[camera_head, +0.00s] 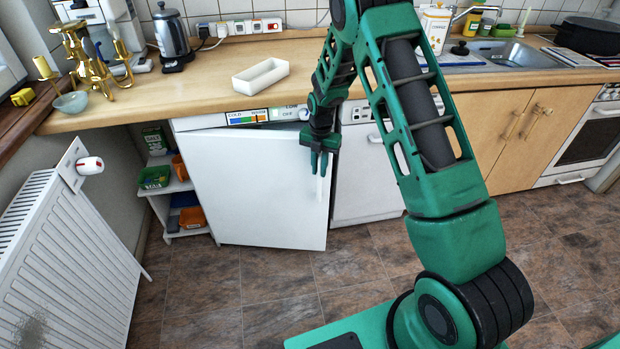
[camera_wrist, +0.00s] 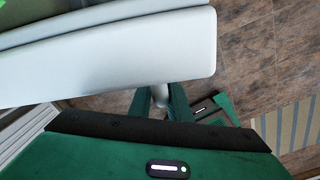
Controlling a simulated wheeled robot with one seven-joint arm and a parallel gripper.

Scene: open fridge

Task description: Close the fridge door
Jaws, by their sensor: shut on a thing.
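The white fridge door (camera_head: 255,195) is below the counter at the left. It stands slightly ajar, with its right edge out from the front under the control panel (camera_head: 265,115). My gripper (camera_head: 320,163) is at the upper right of the door. In the wrist view, the door (camera_wrist: 120,55) fills the upper left, seen from above. There the fingers of my gripper (camera_wrist: 160,100) are closed around the pale door handle (camera_wrist: 159,94).
A white radiator (camera_head: 65,265) stands at the left, near small shelves (camera_head: 180,195) with boxes. A white appliance (camera_head: 368,175) is right of the fridge. The counter (camera_head: 215,90) holds a white tray (camera_head: 260,79) and a kettle (camera_head: 170,35). The floor (camera_head: 270,295) before the door is clear.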

